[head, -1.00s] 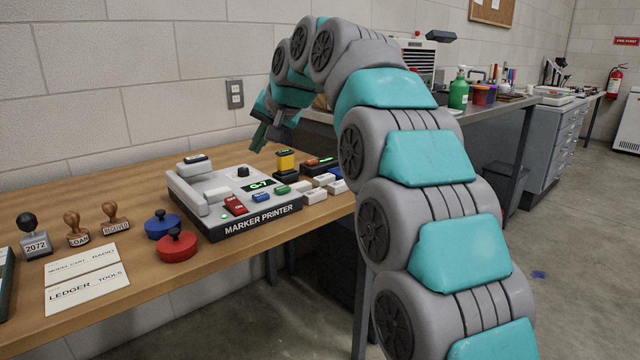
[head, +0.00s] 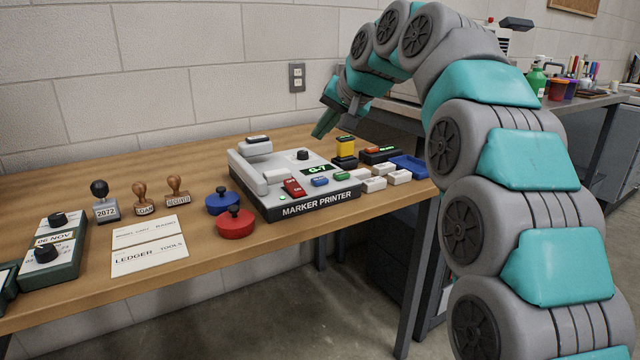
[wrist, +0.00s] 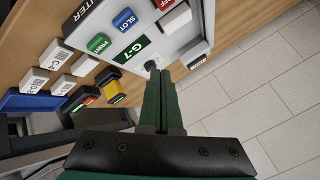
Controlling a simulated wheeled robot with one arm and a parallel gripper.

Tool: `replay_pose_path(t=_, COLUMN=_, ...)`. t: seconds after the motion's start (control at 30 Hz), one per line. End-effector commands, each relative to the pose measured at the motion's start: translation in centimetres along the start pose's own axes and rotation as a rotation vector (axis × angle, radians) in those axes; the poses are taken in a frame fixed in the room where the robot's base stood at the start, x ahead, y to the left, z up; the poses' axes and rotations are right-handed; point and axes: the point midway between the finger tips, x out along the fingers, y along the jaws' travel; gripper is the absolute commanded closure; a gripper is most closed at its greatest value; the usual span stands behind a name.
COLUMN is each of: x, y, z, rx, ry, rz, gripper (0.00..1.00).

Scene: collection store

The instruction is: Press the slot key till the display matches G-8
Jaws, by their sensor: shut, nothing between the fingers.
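The marker printer (head: 265,190) is a grey and black machine on the wooden table. Its display (head: 317,169) reads G-7 in green, also legible in the wrist view (wrist: 130,54). The blue slot key (head: 320,182) sits in the front row between a red key (head: 294,188) and a green key (head: 342,177); the wrist view shows its label SLOT (wrist: 124,20). My gripper (head: 323,131) is shut and empty, above the back right of the printer, apart from the keys. In the wrist view its fingers (wrist: 163,95) point toward the black knob (wrist: 151,65).
Right of the printer stand a yellow-topped stamp (head: 345,147), white label blocks (head: 373,184) and a blue tray (head: 410,166). Left are red (head: 236,224) and blue (head: 222,203) round-handled pots, stamps, cards (head: 148,258) and a green dater (head: 52,254). A wall stands behind.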

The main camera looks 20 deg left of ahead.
Motion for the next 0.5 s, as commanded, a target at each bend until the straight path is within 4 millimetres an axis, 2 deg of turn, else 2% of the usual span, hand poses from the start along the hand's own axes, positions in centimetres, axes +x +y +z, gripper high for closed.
replay_pose_path(t=0.03, x=0.8, y=0.6, z=0.6, rx=0.000, ry=-0.001, rz=0.000, gripper=1.00)
replay_pose_path(t=0.3, x=3.3, y=2.5, z=2.4, rx=0.001, ry=-0.001, rz=0.000, gripper=1.00)
replay_pose_path(t=0.5, x=4.6, y=3.4, z=3.3, rx=0.001, ry=0.003, rz=-0.001, gripper=1.00)
